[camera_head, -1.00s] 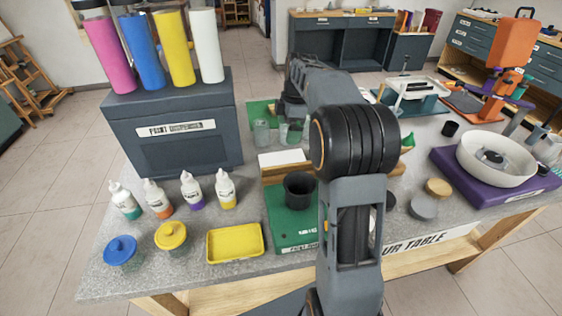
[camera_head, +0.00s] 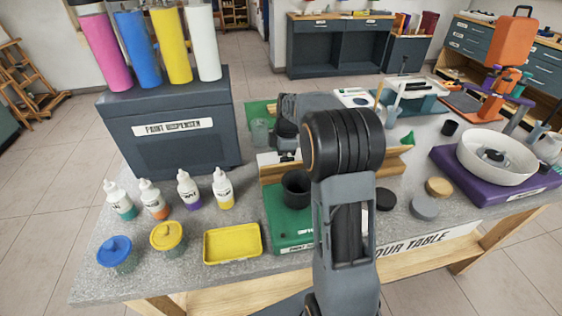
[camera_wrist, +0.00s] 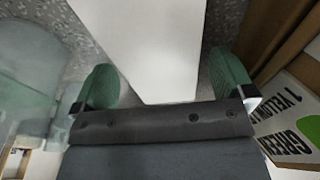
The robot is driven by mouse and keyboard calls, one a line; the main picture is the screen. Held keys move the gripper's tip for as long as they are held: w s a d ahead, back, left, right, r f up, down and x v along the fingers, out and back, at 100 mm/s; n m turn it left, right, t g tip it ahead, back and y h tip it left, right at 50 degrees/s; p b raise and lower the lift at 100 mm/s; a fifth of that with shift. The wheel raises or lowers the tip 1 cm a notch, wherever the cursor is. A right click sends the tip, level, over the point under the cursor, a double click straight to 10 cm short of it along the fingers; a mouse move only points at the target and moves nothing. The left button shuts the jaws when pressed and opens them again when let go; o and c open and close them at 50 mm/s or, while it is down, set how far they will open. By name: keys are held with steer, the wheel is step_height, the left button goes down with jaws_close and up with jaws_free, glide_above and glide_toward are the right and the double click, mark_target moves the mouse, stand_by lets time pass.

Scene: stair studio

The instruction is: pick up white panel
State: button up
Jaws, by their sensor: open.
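The white panel (camera_wrist: 153,45) fills the upper middle of the wrist view, its near end lying between my gripper's two green fingertips. My gripper (camera_wrist: 165,80) is open, with a gap visible between the panel and each finger. In the head view a small part of the white panel (camera_head: 265,158) shows at the wooden rack (camera_head: 275,174) behind the black cup. My gripper's fingers are hidden there behind my arm.
A glass jar (camera_head: 260,132) is close to the left. A printed label card (camera_wrist: 291,130) is at the right of the wrist view. Paint bottles and a yellow tray (camera_head: 232,244) are at front left.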

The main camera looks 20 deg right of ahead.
steer(key=shift+f, duration=0.1)
steer(key=c, duration=0.9)
